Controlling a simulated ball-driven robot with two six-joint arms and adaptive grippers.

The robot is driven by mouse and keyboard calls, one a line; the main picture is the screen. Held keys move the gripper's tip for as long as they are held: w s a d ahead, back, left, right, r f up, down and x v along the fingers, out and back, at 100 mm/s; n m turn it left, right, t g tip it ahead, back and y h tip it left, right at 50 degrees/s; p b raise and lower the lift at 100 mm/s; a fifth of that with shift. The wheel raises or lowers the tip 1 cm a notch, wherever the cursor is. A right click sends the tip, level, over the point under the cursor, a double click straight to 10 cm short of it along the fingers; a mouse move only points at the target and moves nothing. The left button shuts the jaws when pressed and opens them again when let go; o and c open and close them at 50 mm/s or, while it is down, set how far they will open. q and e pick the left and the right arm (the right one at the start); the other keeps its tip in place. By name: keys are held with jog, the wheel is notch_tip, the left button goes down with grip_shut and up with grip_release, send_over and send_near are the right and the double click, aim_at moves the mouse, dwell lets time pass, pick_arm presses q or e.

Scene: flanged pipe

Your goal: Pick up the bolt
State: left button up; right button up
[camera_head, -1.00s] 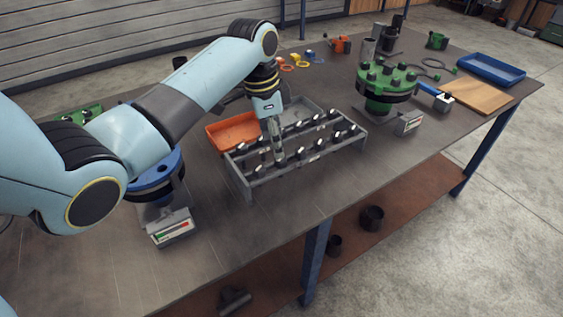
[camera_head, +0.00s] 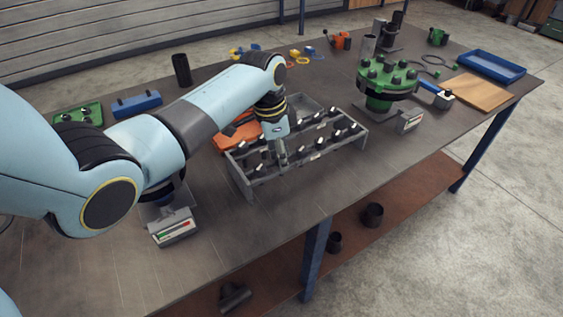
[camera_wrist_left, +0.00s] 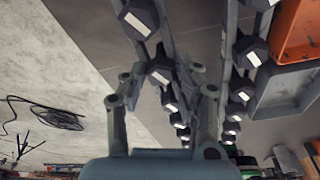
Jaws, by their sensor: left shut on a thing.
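A grey rack (camera_head: 325,155) on the table holds two rows of dark bolts with pale marks on their heads. My left gripper (camera_head: 282,160) reaches down over the rack's near row. In the left wrist view its two fingers (camera_wrist_left: 160,78) are closed in on either side of the head of one bolt (camera_wrist_left: 160,71), and it is shut on that bolt. The bolt appears to be still in the row; whether it is lifted I cannot tell. In the head view the gripper hides this bolt. My right gripper is not in view.
Other bolts (camera_wrist_left: 139,18) sit close to the fingers. An orange tray (camera_head: 232,138) and a grey tray (camera_head: 303,103) lie behind the rack. A green flange (camera_head: 386,80) stands to the right. A stand with a display (camera_head: 173,229) is at front left. The front right table is clear.

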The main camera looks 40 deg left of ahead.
pick_arm(q)
jog(key=shift+c, duration=1)
grip_shut()
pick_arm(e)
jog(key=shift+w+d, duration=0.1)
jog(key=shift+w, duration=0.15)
